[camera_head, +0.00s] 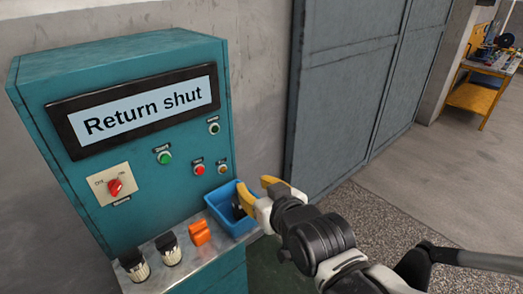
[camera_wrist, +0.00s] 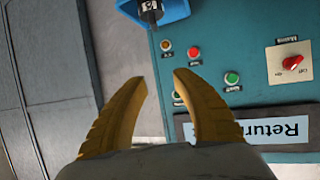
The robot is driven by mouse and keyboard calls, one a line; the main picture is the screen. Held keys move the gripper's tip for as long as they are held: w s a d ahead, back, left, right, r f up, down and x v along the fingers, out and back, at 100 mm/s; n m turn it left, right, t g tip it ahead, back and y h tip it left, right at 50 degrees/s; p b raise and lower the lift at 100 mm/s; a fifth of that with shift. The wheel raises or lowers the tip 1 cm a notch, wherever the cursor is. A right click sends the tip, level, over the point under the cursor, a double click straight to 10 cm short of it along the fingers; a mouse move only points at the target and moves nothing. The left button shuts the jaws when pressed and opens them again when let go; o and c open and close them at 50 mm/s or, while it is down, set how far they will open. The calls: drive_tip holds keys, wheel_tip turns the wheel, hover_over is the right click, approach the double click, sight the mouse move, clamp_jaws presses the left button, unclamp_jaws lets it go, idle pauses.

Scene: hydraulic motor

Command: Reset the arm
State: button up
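My arm reaches in from the lower right of the head view. My gripper (camera_head: 256,188) has yellow fingers and is beside the upper right of the blue bin (camera_head: 238,229), in front of the teal cabinet (camera_head: 130,70). In the wrist view my gripper (camera_wrist: 160,77) has its two fingers spread apart with nothing between them. The blue bin (camera_wrist: 176,9) shows at the top there, with a dark, light-marked object (camera_wrist: 150,8) in it. The cabinet's display (camera_head: 148,107) reads "Return shut".
A metal shelf (camera_head: 190,262) carries two black-and-white knobs (camera_head: 168,249) and an orange part (camera_head: 200,233). The panel has a red rotary switch (camera_head: 115,187) and several buttons. A grey metal door (camera_head: 345,90) stands behind my arm. Open floor lies at right.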

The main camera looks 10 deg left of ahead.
drive_tip(key=s+d+f+m+g+h+b, duration=0.1)
drive_tip(key=d+f+m+h+b, duration=0.2)
drive_tip(key=d, duration=1.1)
drive_tip(key=s+d+f+m+g+h, duration=0.1)
drive_tip(key=s+d+f+h, duration=0.1)
drive_tip(key=s+d, duration=0.2)
drive_tip(key=s+d+f+m+g+h, duration=0.2)
drive_tip(key=s+d, duration=0.3)
drive_tip(key=d, duration=0.5)
drive_tip(key=shift+s+f+m+b, duration=0.3)
drive_tip(key=shift+f+b, duration=0.05)
drive_tip(key=shift+f, duration=0.1)
